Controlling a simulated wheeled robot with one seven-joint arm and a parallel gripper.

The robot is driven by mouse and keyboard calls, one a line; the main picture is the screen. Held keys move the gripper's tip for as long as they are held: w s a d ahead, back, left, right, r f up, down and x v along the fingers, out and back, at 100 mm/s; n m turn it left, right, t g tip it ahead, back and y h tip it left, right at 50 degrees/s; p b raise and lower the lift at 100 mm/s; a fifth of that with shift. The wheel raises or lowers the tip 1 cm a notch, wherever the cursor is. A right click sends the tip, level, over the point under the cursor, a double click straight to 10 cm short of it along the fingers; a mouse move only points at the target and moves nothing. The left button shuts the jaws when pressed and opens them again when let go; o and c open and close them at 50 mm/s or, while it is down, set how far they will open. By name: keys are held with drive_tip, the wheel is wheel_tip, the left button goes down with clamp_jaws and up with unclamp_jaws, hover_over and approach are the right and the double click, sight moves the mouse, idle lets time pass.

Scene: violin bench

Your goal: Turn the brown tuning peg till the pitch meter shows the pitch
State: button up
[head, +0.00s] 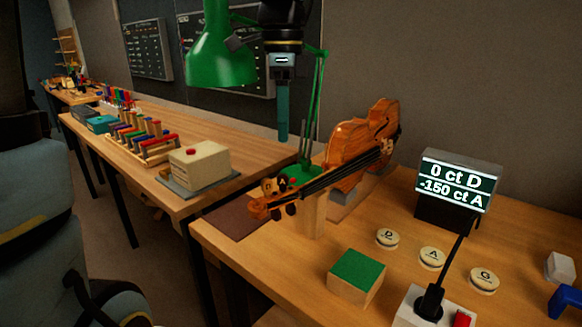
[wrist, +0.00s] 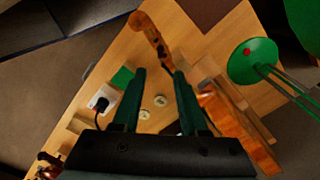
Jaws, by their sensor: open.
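The violin (head: 362,145) rests on a wooden stand on the bench, its scroll (head: 260,208) towards the front left. Small brown pegs (head: 268,186) with pale letters stand at the pegbox, and darker knobs are near them; which is the task's peg is hard to tell. The pitch meter (head: 458,188) reads "0 ct D" and "-150 ct A". My gripper (head: 283,138) hangs pointing down above the pegbox, apart from it. In the wrist view my gripper (wrist: 159,72) is open and empty, with the violin's scroll (wrist: 146,28) beyond the fingertips.
A green lamp (head: 222,50) stands close behind my gripper. Round buttons D (head: 388,238), A (head: 432,257) and G (head: 484,279) lie before the meter. A green-topped block (head: 356,272) and a socket box (head: 415,312) with a black plug are at the front.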

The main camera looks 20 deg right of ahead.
sight(284, 174)
wheel_tip(284, 174, down, 10)
drive_tip(key=shift+r+p, duration=0.1)
drive_tip(key=shift+p, duration=0.4)
drive_tip(key=shift+c, duration=0.3)
clamp_jaws()
